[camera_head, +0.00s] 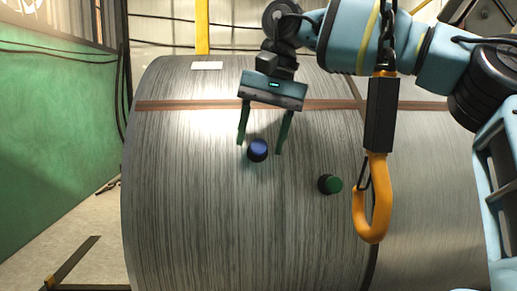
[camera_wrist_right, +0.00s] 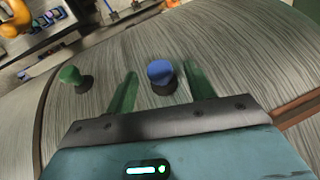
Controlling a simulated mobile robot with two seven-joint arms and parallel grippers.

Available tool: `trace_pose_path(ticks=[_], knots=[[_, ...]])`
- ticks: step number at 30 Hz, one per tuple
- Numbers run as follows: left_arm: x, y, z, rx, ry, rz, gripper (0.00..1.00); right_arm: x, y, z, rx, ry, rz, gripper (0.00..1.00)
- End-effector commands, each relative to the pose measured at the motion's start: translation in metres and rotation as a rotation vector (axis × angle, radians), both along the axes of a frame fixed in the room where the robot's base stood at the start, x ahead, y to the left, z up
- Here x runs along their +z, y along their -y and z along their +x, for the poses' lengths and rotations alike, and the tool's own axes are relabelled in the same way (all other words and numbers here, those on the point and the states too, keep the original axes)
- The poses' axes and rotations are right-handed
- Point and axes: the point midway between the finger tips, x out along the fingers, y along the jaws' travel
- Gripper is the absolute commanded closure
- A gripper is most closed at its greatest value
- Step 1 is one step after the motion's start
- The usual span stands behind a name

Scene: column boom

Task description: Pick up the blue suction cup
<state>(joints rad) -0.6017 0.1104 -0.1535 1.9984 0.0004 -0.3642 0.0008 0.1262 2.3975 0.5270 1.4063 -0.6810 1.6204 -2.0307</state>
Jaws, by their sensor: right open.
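The blue suction cup (camera_head: 258,150) has a dark base and sits on the curved grey surface of a large coil. In the right wrist view the blue suction cup (camera_wrist_right: 161,75) shows between the two green fingers. My right gripper (camera_head: 261,147) is open, with one finger on each side of the cup in the head view. I see no finger clearly touching the cup, and its exact distance from the surface is hard to tell. The right gripper also shows in its wrist view (camera_wrist_right: 160,85). My left gripper is not in view.
A green suction cup (camera_head: 330,184) sits on the coil (camera_head: 190,220) to the right of the blue one. A yellow hook (camera_head: 373,205) hangs on a chain in front of the coil. A brown strap (camera_head: 175,105) crosses the coil. A green wall (camera_head: 60,130) stands at left.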

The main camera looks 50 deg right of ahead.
Motion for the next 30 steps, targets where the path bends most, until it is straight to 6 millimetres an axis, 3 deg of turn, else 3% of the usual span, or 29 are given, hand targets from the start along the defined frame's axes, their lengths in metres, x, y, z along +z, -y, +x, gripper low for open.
trace_pose_path(ticks=[6,14,24,30], knots=[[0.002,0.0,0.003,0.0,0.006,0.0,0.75,-0.02,-0.003,0.003,0.001,0.0,-0.002,0.46],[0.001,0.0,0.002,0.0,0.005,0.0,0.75,-0.022,-0.003,0.004,0.0,0.001,-0.001,0.48],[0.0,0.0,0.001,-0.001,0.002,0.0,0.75,-0.021,-0.003,0.003,0.0,0.001,-0.001,0.92],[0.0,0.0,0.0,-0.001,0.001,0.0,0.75,-0.021,-0.003,0.003,0.0,0.001,-0.001,0.94]])
